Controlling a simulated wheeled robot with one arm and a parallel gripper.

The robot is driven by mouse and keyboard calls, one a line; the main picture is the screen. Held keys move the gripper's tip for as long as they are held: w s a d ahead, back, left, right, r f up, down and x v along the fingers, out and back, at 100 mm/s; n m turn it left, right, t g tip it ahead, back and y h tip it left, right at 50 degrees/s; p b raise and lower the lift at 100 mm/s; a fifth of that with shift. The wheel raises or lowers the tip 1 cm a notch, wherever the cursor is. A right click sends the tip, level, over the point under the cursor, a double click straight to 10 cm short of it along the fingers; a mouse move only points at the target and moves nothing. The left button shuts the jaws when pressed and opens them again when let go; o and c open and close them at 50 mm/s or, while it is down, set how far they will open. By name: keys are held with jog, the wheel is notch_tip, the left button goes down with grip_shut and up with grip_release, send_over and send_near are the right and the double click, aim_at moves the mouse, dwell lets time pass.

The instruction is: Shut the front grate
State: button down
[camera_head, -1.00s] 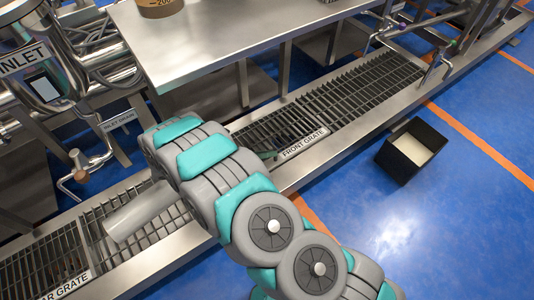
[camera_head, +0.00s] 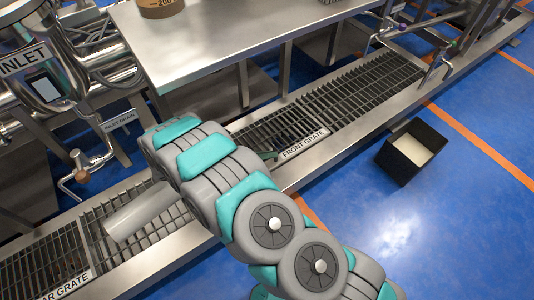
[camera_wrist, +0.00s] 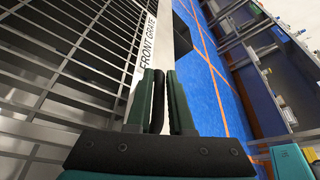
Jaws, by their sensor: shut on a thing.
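The front grate (camera_head: 350,95) is a dark barred panel along the steel floor channel, with a white FRONT GRATE label (camera_head: 303,144) on its near rim. In the wrist view its bars (camera_wrist: 65,65) fill the left side. My gripper (camera_wrist: 161,76) has its green fingers closed around a dark upright handle (camera_wrist: 158,100) beside the label. In the head view only a small green part of my gripper (camera_head: 268,156) shows at the label's left end; my arm hides the rest. I cannot tell whether the grate lies flush or is slightly raised.
A steel table (camera_head: 235,40) stands over the channel's far side. A rear grate (camera_head: 45,270) lies at lower left. A black open box (camera_head: 411,152) sits on the blue floor at right. Pipes and a valve (camera_head: 80,172) stand at left.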

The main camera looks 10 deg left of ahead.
aim_at(270, 166)
jog(key=shift+s+d+f, duration=0.2)
jog(key=shift+d+f, duration=0.25)
jog(key=shift+f, duration=0.1)
jog(key=shift+s+d+f+m+y+p, duration=0.1)
jog(key=shift+s+f+m+y+p, duration=0.1)
jog(key=shift+f, duration=0.15)
jog(key=shift+s+d+f+m+y+p, duration=0.1)
jog(key=shift+f+m, duration=0.1)
jog(key=shift+f, duration=0.25)
jog(key=c, duration=0.8)
grip_release()
jog(key=shift+w, duration=0.25)
jog(key=shift+a+r, duration=0.2)
jog(key=v, duration=0.7)
jog(key=shift+a, duration=0.2)
